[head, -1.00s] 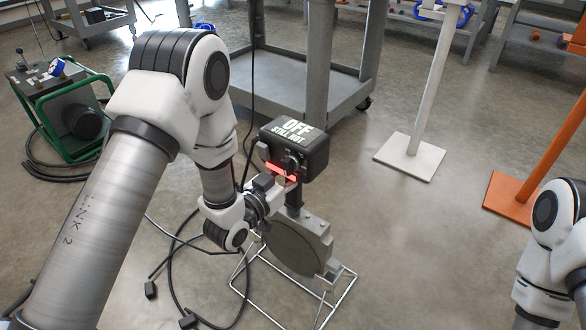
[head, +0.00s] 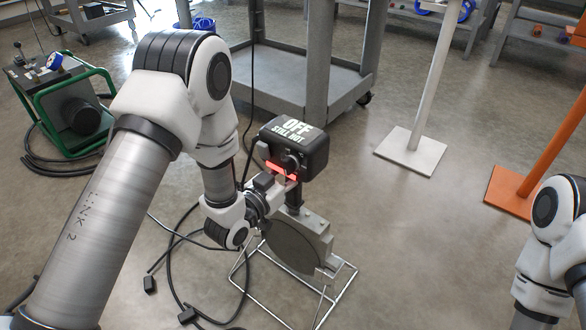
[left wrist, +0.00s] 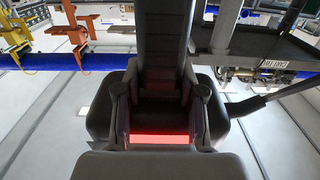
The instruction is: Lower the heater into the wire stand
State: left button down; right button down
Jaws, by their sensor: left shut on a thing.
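The heater (head: 296,146) has a dark box head reading "OFF STILL HOT", a glowing red band, and a grey round plate (head: 293,246) below. My left gripper (head: 280,184) is shut on the heater just under its head. The left wrist view shows the gripper's fingers (left wrist: 160,115) on either side of the red glow, against the dark heater body (left wrist: 101,115). The wire stand (head: 337,296) is on the floor, its thin frame around and below the plate. I cannot tell whether the plate rests in it. My right gripper is outside the head view; only part of that arm shows.
A grey cart (head: 285,87) stands behind the heater. A green-framed hydraulic unit (head: 88,112) is at the left. Black cables (head: 172,262) lie on the floor left of the stand. A white post base (head: 410,151) and an orange one (head: 510,192) stand right; floor between is clear.

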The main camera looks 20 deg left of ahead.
pick_arm(q)
jog(key=shift+w+r, duration=0.1)
dwell(0.7)
jog(key=c, duration=0.6)
grip_release()
jog(key=shift+f, duration=0.45)
jog(key=o, duration=0.6)
jog(key=shift+s+r, duration=0.15)
jog(key=shift+s, duration=0.05)
jog(key=v, duration=1.3)
jog(key=shift+d, duration=0.1)
